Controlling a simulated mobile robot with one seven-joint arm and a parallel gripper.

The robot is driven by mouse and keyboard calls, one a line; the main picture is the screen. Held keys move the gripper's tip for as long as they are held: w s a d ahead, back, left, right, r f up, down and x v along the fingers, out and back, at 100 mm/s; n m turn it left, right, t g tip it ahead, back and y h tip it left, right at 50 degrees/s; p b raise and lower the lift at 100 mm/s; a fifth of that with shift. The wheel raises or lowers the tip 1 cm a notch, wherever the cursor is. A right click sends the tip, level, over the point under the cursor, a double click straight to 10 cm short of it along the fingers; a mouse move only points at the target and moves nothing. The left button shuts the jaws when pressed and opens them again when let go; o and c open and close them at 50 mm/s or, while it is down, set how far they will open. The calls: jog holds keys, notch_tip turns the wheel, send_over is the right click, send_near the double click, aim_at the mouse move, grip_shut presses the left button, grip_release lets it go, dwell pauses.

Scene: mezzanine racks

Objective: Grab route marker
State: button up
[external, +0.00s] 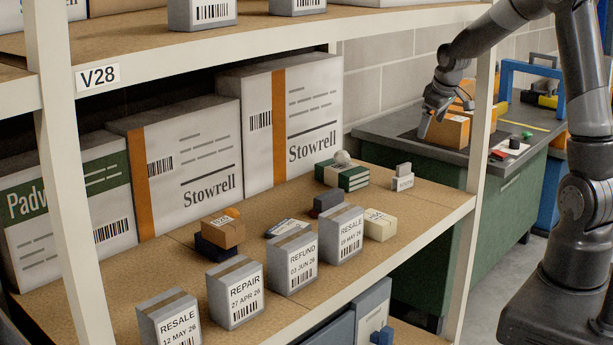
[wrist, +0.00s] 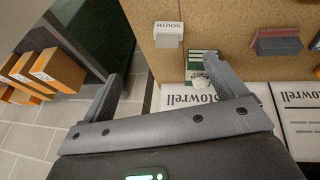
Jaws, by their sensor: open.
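A small white block with a label reading "SOUTH" (wrist: 169,29) stands on the shelf board in the wrist view; it looks like the route marker. In the external view it is the small pale, stepped block (external: 402,178) near the right end of the shelf, beside the green books. My gripper (wrist: 162,72) is open with nothing between its fingers. In the wrist view the marker lies beyond the fingertips, apart from them. In the external view my gripper (external: 428,118) is up to the right of the marker, with the bench behind it.
Green books (external: 343,175) with a pale lump on top sit close left of the marker. A shelf upright (external: 468,220) stands to its right. Large Stowrell boxes (external: 285,120) line the back. Small labelled boxes (external: 341,232) stand along the front edge. Orange boxes (external: 447,130) sit on the bench.

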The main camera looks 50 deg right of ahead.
aim_at(405, 165)
jog(key=shift+w+d+f+m+t+y, duration=0.15)
jog(key=shift+w+d+f+m, duration=0.25)
jog(key=shift+w+f, duration=2)
jog(key=shift+w+d+f+m+t+y, duration=0.1)
jog(key=shift+w+d+f+m+y, duration=0.45)
jog(key=shift+f, duration=3.1)
jog(key=shift+w+d+f+m+t+h, duration=0.15)
jog(key=shift+w+f+m, duration=0.3)
jog(key=shift+w+f, duration=2.15)
jog(key=shift+s+f, duration=0.45)
jog(key=shift+c, duration=0.4)
jog(key=c, duration=1)
jog(key=shift+r, duration=0.1)
